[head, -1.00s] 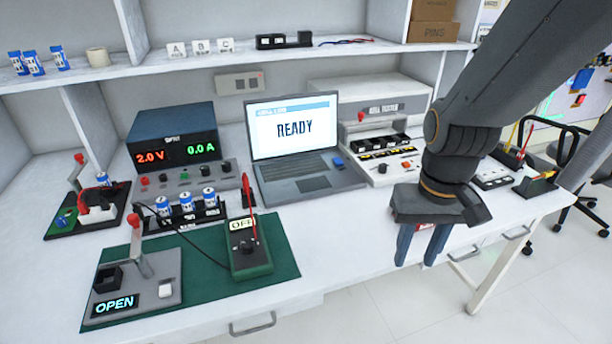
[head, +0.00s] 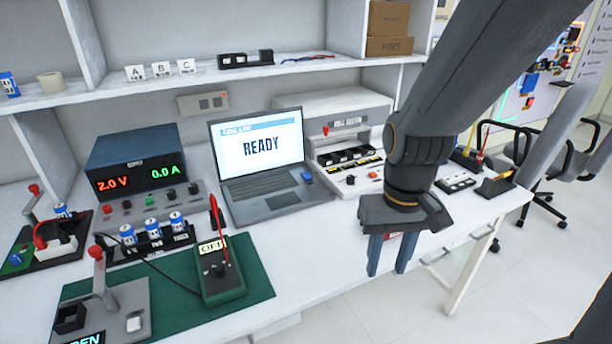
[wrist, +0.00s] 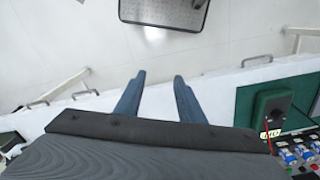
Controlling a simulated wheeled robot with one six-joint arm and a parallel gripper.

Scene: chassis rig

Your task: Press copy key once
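The laptop (head: 278,201) stands open in the middle of the desk, and its screen (head: 262,145) reads READY. A small blue block or key (head: 306,177) sits at the right edge of its keyboard; no label is legible, so I cannot tell whether it is the copy key. My gripper (head: 391,268) points down at the desk's front edge, right of the laptop and apart from it. Its two fingers are spread with nothing between them. In the wrist view my gripper (wrist: 159,78) shows the same gap, with floor beyond the fingertips.
The cell tester (head: 348,150) stands right of the laptop. A power supply (head: 137,165) reads 2.0 V. A meter (head: 220,275) with a red probe and a fixture (head: 112,312) rest on the green mat (head: 255,285). The desktop between laptop and gripper is clear.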

